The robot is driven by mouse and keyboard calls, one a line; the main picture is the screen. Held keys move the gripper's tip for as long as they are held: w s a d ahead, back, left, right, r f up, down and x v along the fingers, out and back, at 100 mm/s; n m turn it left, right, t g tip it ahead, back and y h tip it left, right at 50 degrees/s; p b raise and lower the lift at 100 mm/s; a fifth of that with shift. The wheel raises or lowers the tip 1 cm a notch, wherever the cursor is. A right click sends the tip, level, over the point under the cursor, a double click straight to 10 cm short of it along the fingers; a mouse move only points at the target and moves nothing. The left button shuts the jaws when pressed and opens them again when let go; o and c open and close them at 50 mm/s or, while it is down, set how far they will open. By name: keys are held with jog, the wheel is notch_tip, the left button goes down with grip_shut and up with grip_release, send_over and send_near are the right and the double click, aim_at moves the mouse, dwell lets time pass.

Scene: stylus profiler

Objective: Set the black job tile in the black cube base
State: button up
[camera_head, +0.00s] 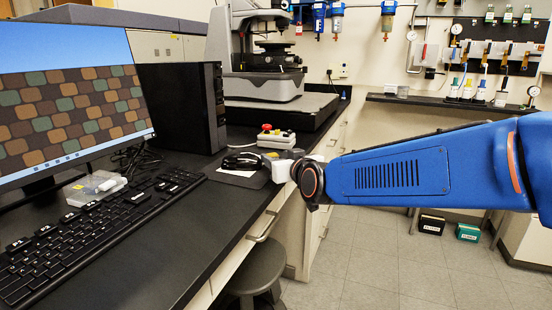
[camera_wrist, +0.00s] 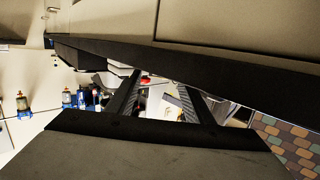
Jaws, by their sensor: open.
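I cannot pick out the black job tile or the black cube base with certainty in either view. In the head view my blue arm reaches in from the right, and its wrist is over the front edge of the black bench (camera_head: 190,228). My gripper's fingers are hard to make out there. In the wrist view my gripper (camera_wrist: 157,92) shows two dark fingers set wide apart, open, with nothing held between them. A strip of background with white and red parts shows between the fingers.
The stylus profiler (camera_head: 262,88) stands at the back of the bench. A red-button box (camera_head: 275,138), mouse (camera_head: 243,161), keyboard (camera_head: 100,235), clear case (camera_head: 95,188), computer tower (camera_head: 180,108) and monitor (camera_head: 70,90) are on the bench. A stool (camera_head: 255,268) stands below its edge.

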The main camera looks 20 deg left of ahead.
jog(key=v, duration=1)
jog(key=shift+s+d, duration=0.15)
jog(key=shift+d, duration=0.05)
jog(key=d+f+m+g+h, duration=0.1)
jog(key=d+f+m+h, duration=0.3)
jog(key=d, duration=1.1)
jog(key=s+d+f+g+h, duration=0.1)
jog(key=s+d+f, duration=0.2)
jog(key=d, duration=0.4)
jog(key=s+d+f+m+g+h, duration=0.1)
jog(key=s+d+f+h, duration=0.1)
jog(key=s+d+f, duration=0.2)
jog(key=s+d+f+g+h, duration=0.1)
jog(key=s+d+f, duration=0.3)
jog(key=d, duration=0.8)
jog(key=s+g, duration=0.1)
jog(key=s, duration=0.1)
jog(key=shift+s, duration=0.35)
jog(key=shift+o, duration=0.7)
jog(key=s+d+f+m+g+h, duration=0.2)
jog(key=s+d+f, duration=0.3)
jog(key=s, duration=0.5)
jog(key=shift+s+d+m+g, duration=0.3)
jog(key=shift+d+m, duration=0.2)
jog(key=shift+d, duration=0.75)
jog(key=shift+c, duration=0.7)
